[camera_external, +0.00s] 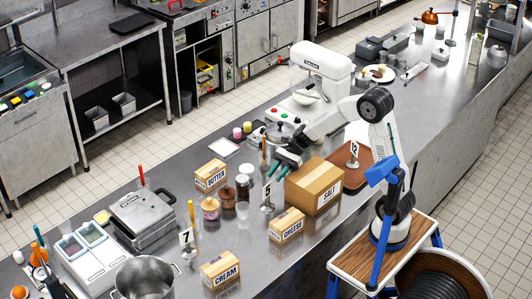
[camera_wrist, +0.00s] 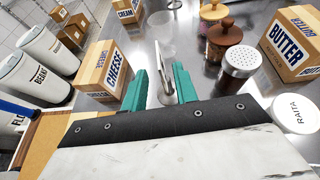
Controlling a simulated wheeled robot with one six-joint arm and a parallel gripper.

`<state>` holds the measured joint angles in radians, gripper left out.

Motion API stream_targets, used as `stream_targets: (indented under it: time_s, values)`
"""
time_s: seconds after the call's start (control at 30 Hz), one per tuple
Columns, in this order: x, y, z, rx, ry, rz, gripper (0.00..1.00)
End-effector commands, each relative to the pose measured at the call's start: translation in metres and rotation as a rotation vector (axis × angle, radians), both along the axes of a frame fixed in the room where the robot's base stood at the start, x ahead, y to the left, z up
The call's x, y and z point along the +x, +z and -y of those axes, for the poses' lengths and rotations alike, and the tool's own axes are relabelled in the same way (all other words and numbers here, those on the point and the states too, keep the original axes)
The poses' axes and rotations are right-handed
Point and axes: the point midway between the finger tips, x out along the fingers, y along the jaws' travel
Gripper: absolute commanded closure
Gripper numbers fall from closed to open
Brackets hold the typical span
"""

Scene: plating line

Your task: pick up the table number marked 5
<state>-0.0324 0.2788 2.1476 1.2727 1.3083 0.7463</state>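The table number marked 5 (camera_external: 267,193) stands upright on the steel counter, between the salt box and the jars. My gripper (camera_external: 284,159) is above and a little behind it in the external view, fingers pointing down to the left. In the wrist view my gripper (camera_wrist: 161,88) has its two teal fingers apart, with a thin grey upright piece (camera_wrist: 162,72) showing between them. It looks like the table number seen nearly edge-on; its digit cannot be read there. I cannot tell whether either finger touches it.
The salt box (camera_external: 315,187) is close on the right, the cheese box (camera_external: 287,225) in front. Jars (camera_external: 211,207) and the butter box (camera_external: 211,175) stand to the left. Other table numbers are 7 (camera_external: 186,237) and 1 (camera_external: 354,149). A mixer (camera_external: 319,81) stands behind.

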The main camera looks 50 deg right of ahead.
Motion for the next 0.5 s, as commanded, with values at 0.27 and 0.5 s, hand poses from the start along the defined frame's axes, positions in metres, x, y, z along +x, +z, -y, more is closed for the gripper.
stream_targets:
  time_s: [0.27,0.5]
  values:
    - [-0.004,-0.012,-0.036,-0.001,0.003,-0.001,0.71]
    - [-0.004,-0.013,-0.039,-0.002,0.001,0.0,0.71]
